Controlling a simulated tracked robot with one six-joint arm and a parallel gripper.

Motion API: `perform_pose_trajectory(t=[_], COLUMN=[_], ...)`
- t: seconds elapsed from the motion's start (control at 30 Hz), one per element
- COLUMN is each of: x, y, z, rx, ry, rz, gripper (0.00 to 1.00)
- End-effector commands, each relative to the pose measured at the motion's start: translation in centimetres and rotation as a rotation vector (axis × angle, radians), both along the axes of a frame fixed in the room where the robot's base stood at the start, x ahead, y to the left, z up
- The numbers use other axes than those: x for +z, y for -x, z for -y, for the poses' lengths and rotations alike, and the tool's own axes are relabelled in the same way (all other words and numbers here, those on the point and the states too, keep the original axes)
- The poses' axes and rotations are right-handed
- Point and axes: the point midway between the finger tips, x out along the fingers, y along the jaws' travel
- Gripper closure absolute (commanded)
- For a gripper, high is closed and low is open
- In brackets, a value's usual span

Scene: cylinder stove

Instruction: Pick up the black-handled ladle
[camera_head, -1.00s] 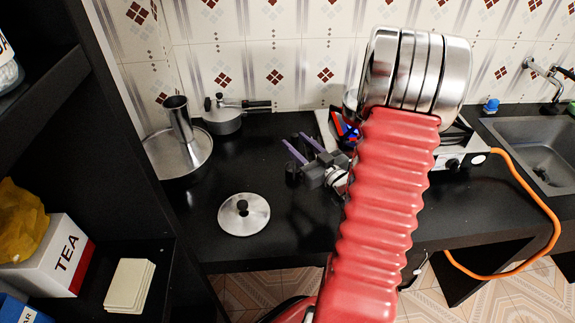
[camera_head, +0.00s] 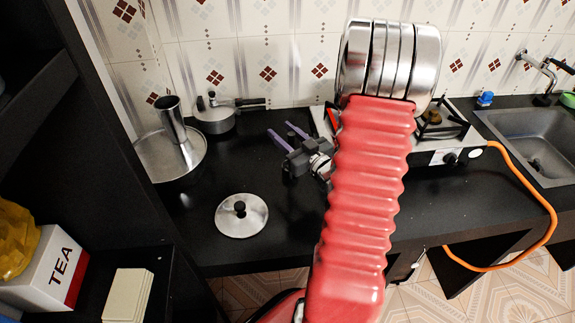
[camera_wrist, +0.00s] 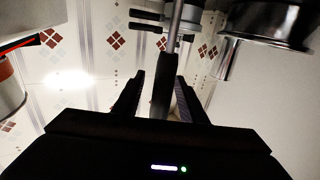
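My gripper (camera_head: 280,129) is over the black counter in the head view, its two purple fingers apart and pointing to the back left. In the wrist view the dark fingers of my gripper (camera_wrist: 160,76) are also apart. A black handle (camera_wrist: 163,92) with a silver rod above it shows between them, and it looks like the ladle. I see a gap on both sides of the handle. I cannot tell how deep it lies between the fingers. I cannot make out the ladle in the head view.
A lid (camera_head: 241,216) lies on the counter (camera_head: 270,245). A pan with a tall steel cylinder (camera_head: 172,122) and a handled pot (camera_head: 213,115) stand at the back left. The stove (camera_head: 440,150) and sink (camera_head: 535,150) are right. A dark shelf (camera_head: 110,110) borders the left.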

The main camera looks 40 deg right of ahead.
Motion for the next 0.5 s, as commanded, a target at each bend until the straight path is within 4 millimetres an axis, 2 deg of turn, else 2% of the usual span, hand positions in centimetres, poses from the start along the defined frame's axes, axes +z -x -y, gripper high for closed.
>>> perform_pose_trajectory(t=[0.4, 0.5], x=[0.02, 0.02], y=[-0.06, -0.08], z=[-0.14, -0.16], rx=[0.003, 0.003], ry=[0.0, 0.0], rz=[0.0, 0.0], gripper=[0.62, 0.69])
